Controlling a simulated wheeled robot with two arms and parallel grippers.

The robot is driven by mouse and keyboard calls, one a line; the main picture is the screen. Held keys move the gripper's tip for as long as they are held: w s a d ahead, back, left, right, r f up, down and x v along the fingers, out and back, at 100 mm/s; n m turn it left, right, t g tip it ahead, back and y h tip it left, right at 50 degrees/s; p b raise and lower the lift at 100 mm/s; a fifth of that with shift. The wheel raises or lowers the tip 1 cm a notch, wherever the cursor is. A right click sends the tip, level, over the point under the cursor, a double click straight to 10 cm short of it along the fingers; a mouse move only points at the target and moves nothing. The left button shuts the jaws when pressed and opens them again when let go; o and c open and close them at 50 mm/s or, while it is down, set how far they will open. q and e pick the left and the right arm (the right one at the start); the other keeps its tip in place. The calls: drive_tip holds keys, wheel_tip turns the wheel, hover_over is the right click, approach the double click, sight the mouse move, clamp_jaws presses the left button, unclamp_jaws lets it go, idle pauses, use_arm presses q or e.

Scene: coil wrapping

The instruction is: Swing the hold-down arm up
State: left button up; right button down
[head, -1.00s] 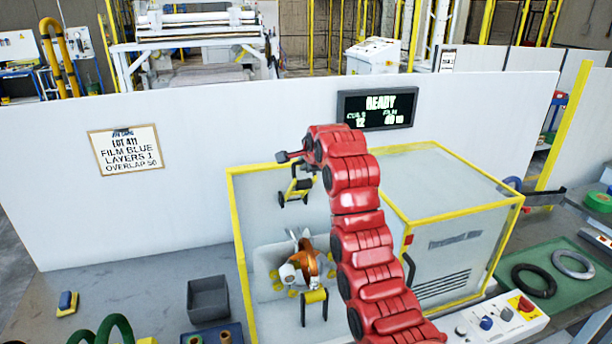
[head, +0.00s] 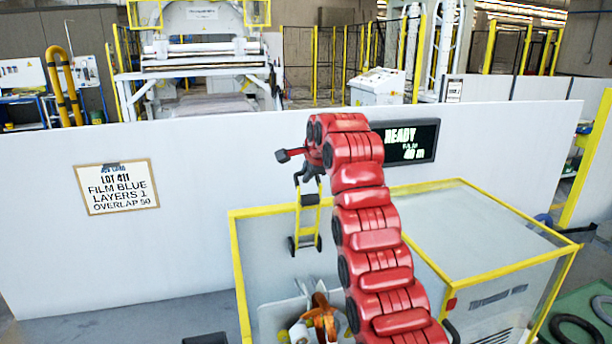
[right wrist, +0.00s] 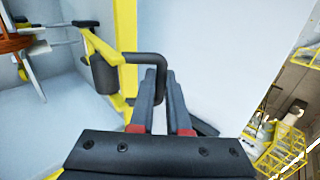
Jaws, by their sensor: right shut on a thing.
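The yellow hold-down arm (head: 309,220) stands roughly upright in front of the pale wall of the wrapping machine in the head view. It has dark rollers at its lower end. In the right wrist view, the yellow arm (right wrist: 126,45) shows close up with a dark roller (right wrist: 103,73) and a bent black handle (right wrist: 148,58). My right gripper (head: 309,172) is at the top of the arm. The right wrist view shows its fingers (right wrist: 162,80) closed around the black handle. An orange-brown coil (head: 320,320) sits low in the machine, partly cut off. My left gripper is out of view.
The machine's yellow-edged frame (head: 238,265) and grey cabinet (head: 480,235) stand around and right of my red right arm. A white partition (head: 60,240) runs behind, with a lot sign (head: 116,187) and a READY display (head: 412,143) partly covered by my arm.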

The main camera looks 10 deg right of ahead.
drive_tip(key=shift+f, duration=0.15)
idle(0.3)
drive_tip(key=c, duration=0.9)
unclamp_jaws()
drive_tip(key=shift+w, duration=0.1)
